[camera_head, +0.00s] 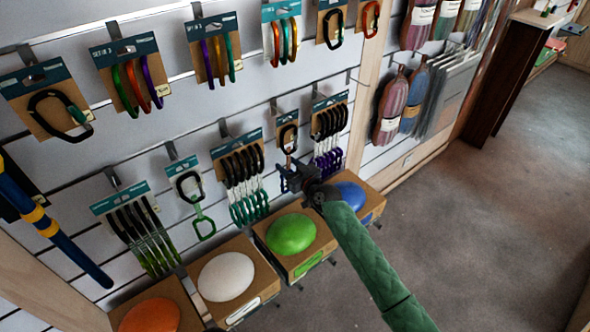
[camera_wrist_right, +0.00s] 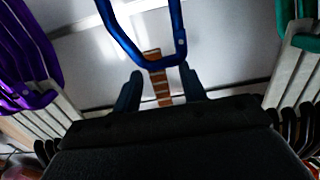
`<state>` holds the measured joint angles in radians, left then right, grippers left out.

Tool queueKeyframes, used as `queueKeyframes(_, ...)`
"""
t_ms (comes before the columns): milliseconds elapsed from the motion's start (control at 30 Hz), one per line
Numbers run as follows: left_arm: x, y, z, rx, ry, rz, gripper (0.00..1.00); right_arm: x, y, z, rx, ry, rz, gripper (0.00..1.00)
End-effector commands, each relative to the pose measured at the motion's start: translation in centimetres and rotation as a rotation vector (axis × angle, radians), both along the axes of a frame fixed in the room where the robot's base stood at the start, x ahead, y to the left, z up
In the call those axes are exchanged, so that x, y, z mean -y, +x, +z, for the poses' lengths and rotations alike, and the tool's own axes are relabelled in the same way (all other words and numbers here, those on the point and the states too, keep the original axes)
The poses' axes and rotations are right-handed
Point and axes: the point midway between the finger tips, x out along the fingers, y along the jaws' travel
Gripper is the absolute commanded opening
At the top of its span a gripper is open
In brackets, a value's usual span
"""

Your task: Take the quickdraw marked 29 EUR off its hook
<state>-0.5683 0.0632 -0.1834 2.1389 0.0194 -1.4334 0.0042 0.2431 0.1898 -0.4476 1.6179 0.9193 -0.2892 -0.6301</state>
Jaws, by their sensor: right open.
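A single quickdraw (camera_head: 288,138) hangs from a hook in the lower row of the display wall, its black upper carabiner against a small brown card. Its lower part is hidden behind my right gripper (camera_head: 286,180) in the head view. In the right wrist view its brown-orange striped sling (camera_wrist_right: 162,88) and blue carabiner (camera_wrist_right: 146,50) show. My right gripper (camera_wrist_right: 160,92) is open, with one finger on each side of the sling and visible gaps. No 29 EUR mark is legible. My left gripper is out of view.
Quickdraw sets hang close by, one with purple carabiners (camera_head: 328,155) and one with teal carabiners (camera_head: 248,205). A single green quickdraw (camera_head: 203,222) hangs further left. Cardboard boxes with a green hold (camera_head: 291,233) and a blue hold (camera_head: 347,196) stand below. Floor (camera_head: 480,210) is clear at right.

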Motion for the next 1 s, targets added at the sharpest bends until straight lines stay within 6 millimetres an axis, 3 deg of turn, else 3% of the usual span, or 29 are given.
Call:
queueKeyframes(200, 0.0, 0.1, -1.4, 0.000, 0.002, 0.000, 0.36, -1.0, 1.3, -0.1, 0.000, 0.000, 0.000, 0.42)
queueKeyframes(533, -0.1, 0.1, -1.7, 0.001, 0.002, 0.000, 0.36, -1.1, 1.5, -0.1, 0.000, 0.000, 0.000, 0.42)
queueKeyframes(733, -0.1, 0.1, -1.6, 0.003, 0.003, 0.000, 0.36, -1.1, 1.5, -0.1, 0.000, 0.000, 0.000, 0.03)
queueKeyframes(1000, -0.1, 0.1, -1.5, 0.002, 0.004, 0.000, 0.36, -1.1, 1.5, 0.1, 0.000, 0.000, 0.000, 0.00)
